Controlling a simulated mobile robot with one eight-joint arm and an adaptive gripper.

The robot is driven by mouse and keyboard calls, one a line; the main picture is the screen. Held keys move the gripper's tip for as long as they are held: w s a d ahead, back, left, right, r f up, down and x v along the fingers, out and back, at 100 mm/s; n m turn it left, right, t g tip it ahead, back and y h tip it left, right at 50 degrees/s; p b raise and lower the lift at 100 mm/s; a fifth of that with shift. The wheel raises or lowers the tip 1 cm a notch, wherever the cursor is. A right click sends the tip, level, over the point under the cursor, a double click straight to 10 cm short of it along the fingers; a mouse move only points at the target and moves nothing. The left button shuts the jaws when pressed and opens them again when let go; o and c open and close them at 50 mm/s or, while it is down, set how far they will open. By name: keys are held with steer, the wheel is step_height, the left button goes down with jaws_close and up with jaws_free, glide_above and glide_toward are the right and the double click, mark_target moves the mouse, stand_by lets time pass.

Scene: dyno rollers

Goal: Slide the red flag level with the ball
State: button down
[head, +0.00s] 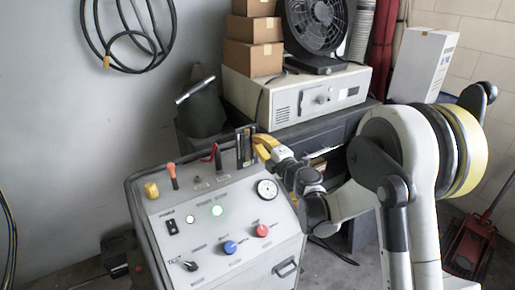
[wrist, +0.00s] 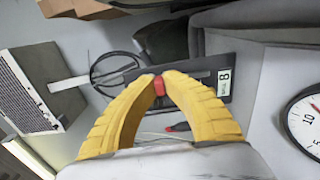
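The red flag (wrist: 159,86) is a small red piece between my gripper's fingertips in the wrist view. My gripper (wrist: 158,82) has yellow ribbed fingers that close in on it from both sides and appear to touch it. Behind it is a dark upright gauge panel (wrist: 196,84) with a white label marked 8. In the head view the gauge (head: 244,146) stands at the console's back edge, and my gripper (head: 262,146) reaches it from the right, partly covering it. I cannot make out the ball in either view.
A thin red lever (head: 211,153) stands just left of the gauge. Boxes and a fan stand behind.

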step_height(320, 180, up, 2)
steer(key=shift+r+p, duration=0.2)
steer(key=shift+p, duration=0.1)
steer(key=shift+f, duration=0.1)
steer(key=c, duration=1.5)
jaws_free()
steer(key=v, duration=1.2)
